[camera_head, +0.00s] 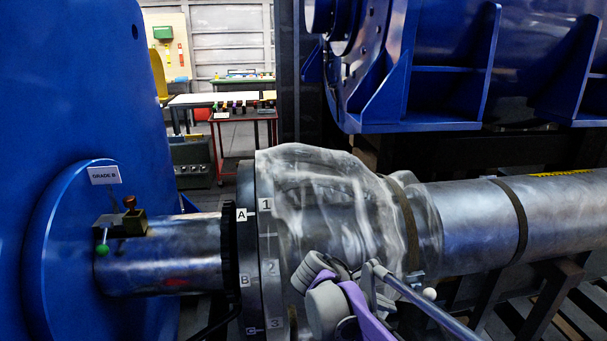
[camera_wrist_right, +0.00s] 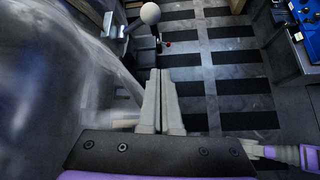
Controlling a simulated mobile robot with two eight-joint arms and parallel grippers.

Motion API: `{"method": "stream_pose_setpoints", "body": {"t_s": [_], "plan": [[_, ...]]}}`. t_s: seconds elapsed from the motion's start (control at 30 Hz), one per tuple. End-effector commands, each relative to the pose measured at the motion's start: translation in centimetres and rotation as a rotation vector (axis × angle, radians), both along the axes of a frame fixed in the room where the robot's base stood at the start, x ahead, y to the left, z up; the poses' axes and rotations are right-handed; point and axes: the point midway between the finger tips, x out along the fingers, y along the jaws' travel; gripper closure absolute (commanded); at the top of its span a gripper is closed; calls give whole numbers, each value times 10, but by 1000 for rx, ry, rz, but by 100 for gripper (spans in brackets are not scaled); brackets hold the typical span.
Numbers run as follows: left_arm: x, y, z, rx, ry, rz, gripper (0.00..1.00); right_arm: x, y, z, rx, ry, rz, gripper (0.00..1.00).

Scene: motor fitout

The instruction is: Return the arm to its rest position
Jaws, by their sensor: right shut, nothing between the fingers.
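My right arm (camera_head: 362,312), in purple and grey, rises from the bottom edge of the head view, in front of the plastic-wrapped coupling. In the right wrist view my right gripper (camera_wrist_right: 162,75) has its two pale fingers together, with nothing between them. In that view the fingers point over the dark-striped floor, with a blurred translucent surface close on the left. In the head view the fingertips are hard to make out among the grey parts. My left gripper is in neither view.
A steel shaft (camera_head: 480,217) runs right from the wrapped coupling (camera_head: 320,190). Its lettered, numbered flange (camera_head: 247,200) meets a shaft from the blue housing (camera_head: 70,110). A red cart (camera_head: 243,135) stands behind. Floor (camera_wrist_right: 210,70) shows open.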

Motion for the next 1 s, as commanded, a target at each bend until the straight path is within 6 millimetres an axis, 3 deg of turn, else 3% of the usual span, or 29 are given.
{"method": "stream_pose_setpoints", "body": {"t_s": [0.23, 0.4, 0.6, 0.8, 1.0], "plan": [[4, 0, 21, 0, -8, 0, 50, -89, -6, -10, 381, -307, -279, 100], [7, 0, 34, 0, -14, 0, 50, -151, 7, -28, 664, -525, -555, 100], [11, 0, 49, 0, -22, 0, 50, -207, 30, -49, 961, -741, -907, 100], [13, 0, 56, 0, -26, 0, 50, -232, 45, -63, 1126, -848, -1133, 100], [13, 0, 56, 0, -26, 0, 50, -236, 48, -67, 1159, -868, -1185, 100]]}}
